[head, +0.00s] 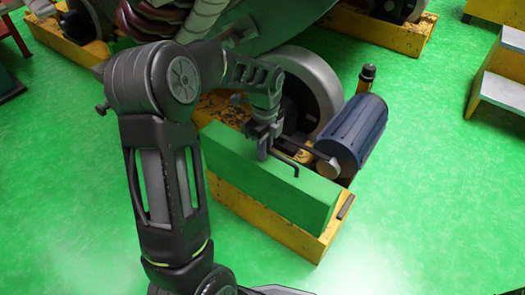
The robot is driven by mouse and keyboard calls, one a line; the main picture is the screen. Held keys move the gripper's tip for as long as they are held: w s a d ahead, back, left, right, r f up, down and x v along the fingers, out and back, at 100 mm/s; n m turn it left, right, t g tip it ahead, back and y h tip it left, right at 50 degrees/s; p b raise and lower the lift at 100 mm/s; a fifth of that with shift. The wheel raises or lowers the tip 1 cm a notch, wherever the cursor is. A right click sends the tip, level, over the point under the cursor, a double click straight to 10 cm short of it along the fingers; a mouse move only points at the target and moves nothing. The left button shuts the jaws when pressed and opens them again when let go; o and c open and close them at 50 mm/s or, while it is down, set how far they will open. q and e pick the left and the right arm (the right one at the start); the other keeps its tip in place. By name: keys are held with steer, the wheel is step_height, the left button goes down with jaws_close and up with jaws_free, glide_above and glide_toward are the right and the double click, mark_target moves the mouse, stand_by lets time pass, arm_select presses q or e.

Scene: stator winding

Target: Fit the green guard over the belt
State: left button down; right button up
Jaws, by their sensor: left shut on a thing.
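The green guard (255,183) is a long box-like cover. It stands along the near side of the yellow base, in front of the grey wheel and the blue motor. A dark bent bar (287,164) shows at its top. My left gripper (263,148) reaches down to the guard's top edge and is shut on it, apparently at this bar; the fingertips are small and partly hidden. The belt cannot be made out; the guard and my gripper cover the area between wheel and motor shaft. My right gripper is out of view.
The blue motor (352,128) with a round pale shaft end sits right of the guard. The grey wheel (312,82) stands behind. The yellow base (262,232) is under them. A small orange and black object (367,78) stands behind the motor.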

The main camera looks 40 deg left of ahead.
arm_select(q)
steer(key=shift+w+f, duration=0.2)
steer(key=shift+w, duration=0.25)
steer(key=w+p, duration=0.5)
steer(key=w, duration=0.8)
steer(key=shift+w+a+p, duration=0.15)
steer(key=shift+w+p, duration=0.1)
steer(key=shift+p, duration=0.15)
steer(key=shift+f+b, duration=0.45)
steer(key=shift+f, duration=0.95)
stand_by(0.5)
steer(key=c, duration=1.4)
jaws_free()
steer(key=shift+o, duration=0.2)
steer(key=shift+s+f, duration=0.1)
steer(key=shift+f, duration=0.05)
